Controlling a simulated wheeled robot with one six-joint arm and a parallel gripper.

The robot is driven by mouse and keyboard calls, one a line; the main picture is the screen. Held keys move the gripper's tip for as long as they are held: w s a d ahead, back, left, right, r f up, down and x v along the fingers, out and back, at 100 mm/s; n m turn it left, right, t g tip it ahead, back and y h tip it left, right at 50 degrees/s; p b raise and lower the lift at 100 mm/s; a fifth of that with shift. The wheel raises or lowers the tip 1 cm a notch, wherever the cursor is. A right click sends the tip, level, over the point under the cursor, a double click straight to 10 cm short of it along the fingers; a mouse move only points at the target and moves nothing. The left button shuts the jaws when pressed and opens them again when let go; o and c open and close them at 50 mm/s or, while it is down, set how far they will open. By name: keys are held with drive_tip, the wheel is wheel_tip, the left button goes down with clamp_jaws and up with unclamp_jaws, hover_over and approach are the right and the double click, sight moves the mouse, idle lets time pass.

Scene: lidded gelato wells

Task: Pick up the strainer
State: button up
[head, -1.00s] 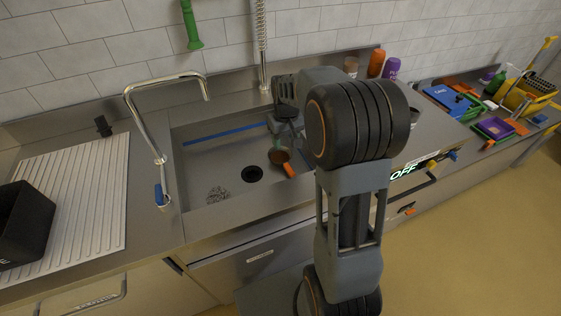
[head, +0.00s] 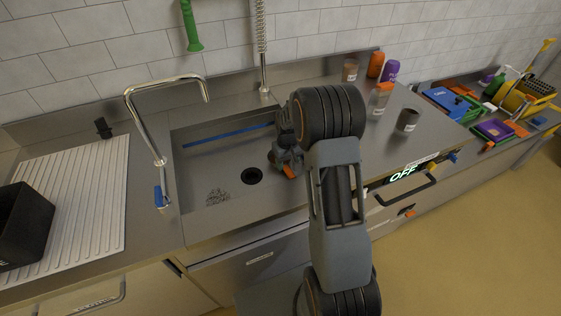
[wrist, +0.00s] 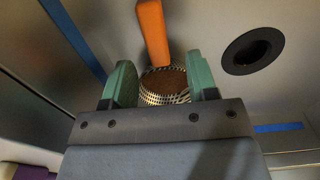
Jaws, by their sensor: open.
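The strainer (wrist: 164,88) is a round perforated metal basket with brown inside and an orange handle (wrist: 153,32). It lies on the sink floor. In the head view its orange handle (head: 289,171) shows just below my gripper (head: 285,163), and my arm hides most of the basket. In the wrist view my gripper (wrist: 160,68) is open, with one green finger on each side of the basket. The fingers partly overlap its sides in the picture; I cannot tell whether they touch it.
The sink basin (head: 224,155) has a black drain (head: 251,176) left of the strainer and a scrubber (head: 217,197) further left. A faucet (head: 150,125) stands at its left rim. A grey cup (head: 408,120) and bottles stand on the counter at right.

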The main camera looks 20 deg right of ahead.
sight(287, 168)
drive_tip(key=shift+f, duration=2.15)
drive_tip(key=shift+c, duration=0.4)
clamp_jaws()
